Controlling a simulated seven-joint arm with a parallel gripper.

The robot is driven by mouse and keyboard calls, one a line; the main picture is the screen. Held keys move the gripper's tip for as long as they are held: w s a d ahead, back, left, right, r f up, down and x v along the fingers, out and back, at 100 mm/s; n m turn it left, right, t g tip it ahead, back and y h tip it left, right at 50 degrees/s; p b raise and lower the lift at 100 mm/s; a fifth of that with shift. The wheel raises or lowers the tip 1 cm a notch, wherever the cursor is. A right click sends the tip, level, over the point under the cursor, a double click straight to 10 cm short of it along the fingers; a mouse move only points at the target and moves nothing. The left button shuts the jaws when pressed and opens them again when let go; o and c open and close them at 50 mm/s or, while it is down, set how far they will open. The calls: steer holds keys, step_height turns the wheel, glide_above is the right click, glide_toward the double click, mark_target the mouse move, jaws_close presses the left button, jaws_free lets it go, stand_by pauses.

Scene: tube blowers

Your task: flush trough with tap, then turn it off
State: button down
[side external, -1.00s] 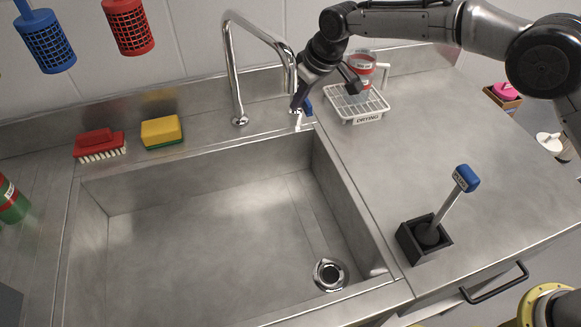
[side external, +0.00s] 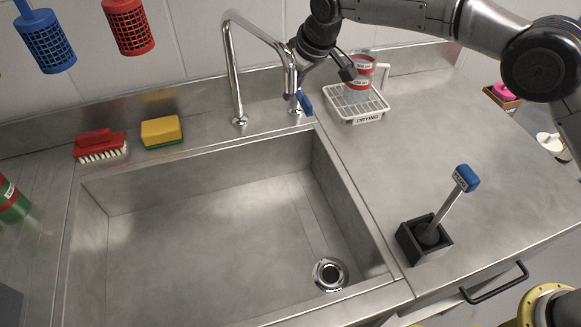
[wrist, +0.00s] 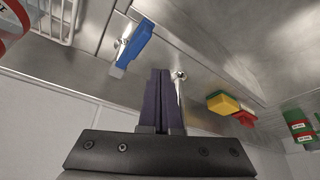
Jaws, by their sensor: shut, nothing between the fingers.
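The steel trough (side external: 190,235) fills the middle of the side view, with a round drain (side external: 330,273) at its front right; its floor looks bare. The bent chrome tap pipe (side external: 232,70) stands at its back edge, with its outlet end near my gripper. The blue tap lever (side external: 306,103) is at the back right corner; it also shows in the wrist view (wrist: 136,46). No water stream is visible. My gripper (side external: 290,88) is above and behind the lever, partly hidden by the pipe. In the wrist view its purple fingers (wrist: 160,74) are shut and empty, apart from the lever.
A drying rack (side external: 357,106) with a red-banded container (side external: 360,70) stands right of the tap. A red brush (side external: 100,146) and a yellow-green sponge (side external: 161,131) lie on the back ledge. A blue-handled plunger (side external: 448,210) stands in a black holder at right.

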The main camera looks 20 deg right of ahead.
steer(key=shift+r, duration=2)
